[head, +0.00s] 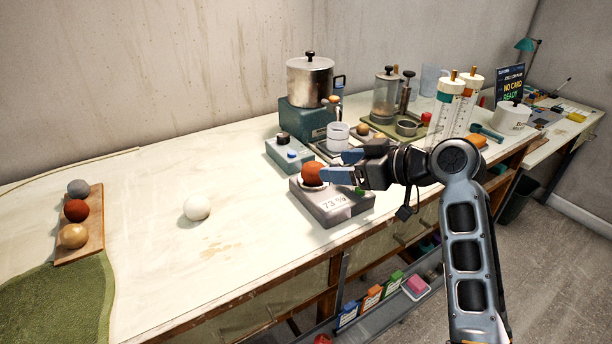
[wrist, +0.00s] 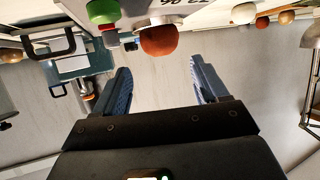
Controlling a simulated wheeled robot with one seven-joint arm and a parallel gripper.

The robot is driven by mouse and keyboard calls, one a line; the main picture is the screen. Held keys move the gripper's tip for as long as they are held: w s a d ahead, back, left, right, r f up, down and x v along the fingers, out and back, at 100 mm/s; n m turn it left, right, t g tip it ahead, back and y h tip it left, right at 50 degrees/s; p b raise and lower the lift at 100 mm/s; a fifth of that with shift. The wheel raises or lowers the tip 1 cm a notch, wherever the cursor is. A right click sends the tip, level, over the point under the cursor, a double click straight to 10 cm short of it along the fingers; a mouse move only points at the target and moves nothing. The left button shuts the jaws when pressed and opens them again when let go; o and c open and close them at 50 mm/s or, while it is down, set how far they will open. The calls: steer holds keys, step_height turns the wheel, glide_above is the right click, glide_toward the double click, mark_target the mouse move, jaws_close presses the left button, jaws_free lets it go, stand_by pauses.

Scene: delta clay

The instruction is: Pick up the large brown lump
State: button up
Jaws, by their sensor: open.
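A reddish-brown round lump (head: 313,174) sits on top of the grey scale (head: 331,205), whose display shows digits. It also appears in the wrist view (wrist: 158,41), centred between the finger lines and just beyond the tips. My gripper (head: 341,166) is open, its blue fingers pointing left at the lump from the right. In the wrist view my gripper (wrist: 160,68) has a wide empty gap between its fingers. I cannot tell from the head view whether a finger touches the lump.
A wooden board (head: 94,247) at far left holds grey, red-brown and tan balls. A white ball (head: 197,208) lies on the open bench. A small button box (head: 289,153), a white jar (head: 338,137) and a metal pot (head: 311,80) stand behind the scale.

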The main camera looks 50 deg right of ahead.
mark_target(314, 164)
steer(key=shift+w+a+f, duration=0.1)
steer(key=shift+w+f, duration=0.05)
steer(key=shift+w, duration=0.45)
steer(key=x, duration=0.3)
steer(key=p+x, duration=0.1)
steer(key=x, duration=0.2)
steer(key=shift+a+f, duration=0.15)
steer(key=shift+f, duration=0.3)
steer(key=shift+c, duration=0.2)
steer(key=c, duration=0.9)
steer(key=shift+r, duration=0.15)
